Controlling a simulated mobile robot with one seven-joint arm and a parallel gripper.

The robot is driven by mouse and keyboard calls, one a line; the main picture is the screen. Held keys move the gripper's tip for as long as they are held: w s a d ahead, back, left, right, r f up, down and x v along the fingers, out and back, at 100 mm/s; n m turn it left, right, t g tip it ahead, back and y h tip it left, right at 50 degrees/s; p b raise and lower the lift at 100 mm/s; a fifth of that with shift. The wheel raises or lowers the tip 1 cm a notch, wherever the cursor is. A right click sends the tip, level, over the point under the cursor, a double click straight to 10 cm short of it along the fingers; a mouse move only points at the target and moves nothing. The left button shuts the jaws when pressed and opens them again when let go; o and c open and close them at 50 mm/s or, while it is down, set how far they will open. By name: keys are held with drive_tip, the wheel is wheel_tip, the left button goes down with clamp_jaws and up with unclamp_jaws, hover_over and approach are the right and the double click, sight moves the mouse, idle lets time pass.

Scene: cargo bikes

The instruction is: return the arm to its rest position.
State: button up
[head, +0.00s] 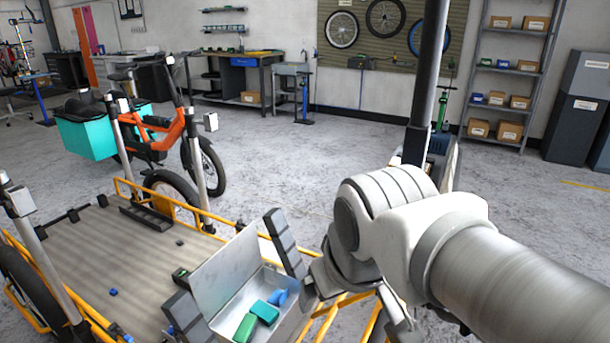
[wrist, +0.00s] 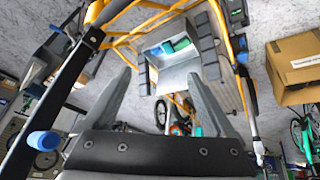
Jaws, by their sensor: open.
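My gripper (wrist: 160,75) is open and empty in the wrist view, its two grey fingers spread wide apart. In the head view my white arm reaches in from the lower right, and its wrist hides much of the gripper. A grey metal box (head: 220,266) with a raised lid stands on the cargo bike's platform, left of my gripper. It holds a green item (head: 244,328), a teal item (head: 265,312) and a blue item (head: 279,297). The box also shows in the wrist view (wrist: 180,74), beyond the fingertips.
The cargo bike's yellow rails (head: 335,310) run close to my gripper. Its wooden platform (head: 110,255) bears a small blue piece (head: 113,292). An orange bike (head: 165,130) stands behind. A cardboard box (wrist: 295,65) is at right in the wrist view. Open floor (head: 330,150) lies at the back.

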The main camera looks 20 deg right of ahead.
drive_tip(key=shift+s+a+f+m, duration=0.1)
drive_tip(key=shift+s+m, duration=0.25)
drive_tip(key=shift+s, duration=0.15)
drive_tip(key=shift+s+a+f+m, duration=0.1)
drive_tip(key=shift+s+m, duration=0.25)
drive_tip(key=shift+s, duration=0.15)
drive_tip(key=shift+r, duration=0.1)
